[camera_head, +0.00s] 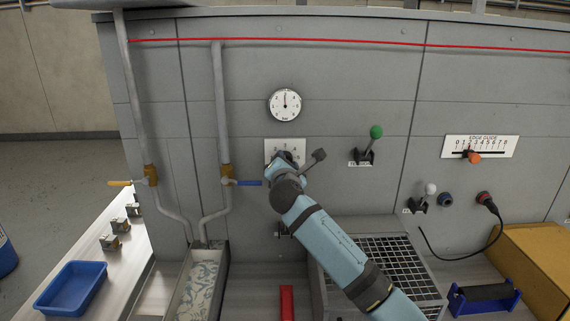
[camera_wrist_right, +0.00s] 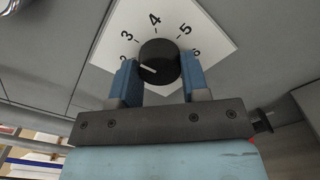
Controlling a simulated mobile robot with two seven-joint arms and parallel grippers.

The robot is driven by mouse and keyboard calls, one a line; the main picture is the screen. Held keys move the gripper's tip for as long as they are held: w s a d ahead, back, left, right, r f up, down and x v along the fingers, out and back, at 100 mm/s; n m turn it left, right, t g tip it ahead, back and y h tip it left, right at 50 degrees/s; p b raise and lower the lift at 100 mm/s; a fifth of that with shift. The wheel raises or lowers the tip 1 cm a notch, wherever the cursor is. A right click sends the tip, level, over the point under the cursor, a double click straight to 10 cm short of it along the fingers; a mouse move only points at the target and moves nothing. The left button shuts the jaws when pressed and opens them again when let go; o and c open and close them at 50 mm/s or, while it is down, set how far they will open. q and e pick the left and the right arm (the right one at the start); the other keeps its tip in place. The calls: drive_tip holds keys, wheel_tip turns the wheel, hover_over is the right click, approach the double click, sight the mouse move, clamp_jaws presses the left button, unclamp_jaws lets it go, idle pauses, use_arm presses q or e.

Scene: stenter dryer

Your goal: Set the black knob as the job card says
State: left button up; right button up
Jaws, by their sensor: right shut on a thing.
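The black knob (camera_wrist_right: 158,62) sits on a white dial plate (camera_wrist_right: 207,40) with printed numbers; 2, 3, 4, 5 and 6 show at least in part. My right gripper (camera_wrist_right: 160,74) is shut on the knob, one blue finger on each side. In the head view my right gripper (camera_head: 284,161) covers the knob and the lower part of the dial plate (camera_head: 271,144). I see no job card. My left gripper is out of view.
A round gauge (camera_head: 285,105) is above the dial plate. A green-knobbed lever (camera_head: 375,133), an edge guide scale (camera_head: 481,146) and a grey-knobbed lever (camera_head: 430,189) are to the right. Pipes with a blue-handled valve (camera_head: 248,183) are left. A wire grid (camera_head: 392,258) lies below.

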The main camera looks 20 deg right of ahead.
drive_tip(key=shift+m, duration=0.4)
drive_tip(key=o, duration=0.9)
drive_tip(key=b+v, duration=0.2)
drive_tip(key=v, duration=1.2)
drive_tip(key=shift+w, duration=0.1)
